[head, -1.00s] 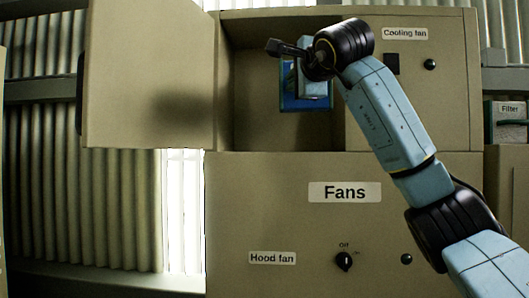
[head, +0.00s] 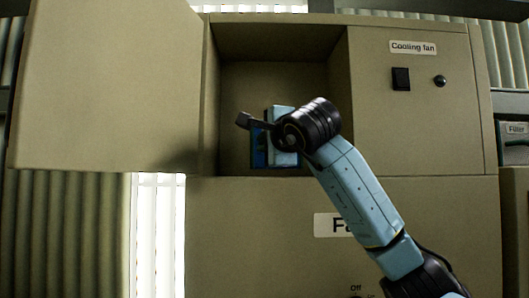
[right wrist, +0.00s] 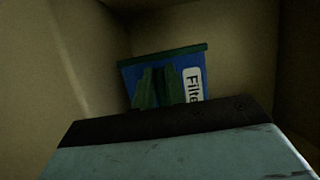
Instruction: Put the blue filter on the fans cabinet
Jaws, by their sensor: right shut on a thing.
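The fans cabinet (head: 260,235) is beige, with an open upper-left compartment (head: 255,85) and its door (head: 110,80) swung out to the left. My right gripper (head: 262,148) reaches into this compartment, shut on the blue filter (head: 258,150). The arm hides most of the filter in the head view. The right wrist view shows the filter's blue face (right wrist: 126,82) with a white label, partly cut off, and a dark green top edge. Compartment walls surround it. Whether the filter touches the back wall or floor is unclear. My left gripper is not in view.
A black switch (head: 401,79) and a round knob (head: 440,81) sit on the cooling fan panel right of the compartment. The compartment has free room above the filter.

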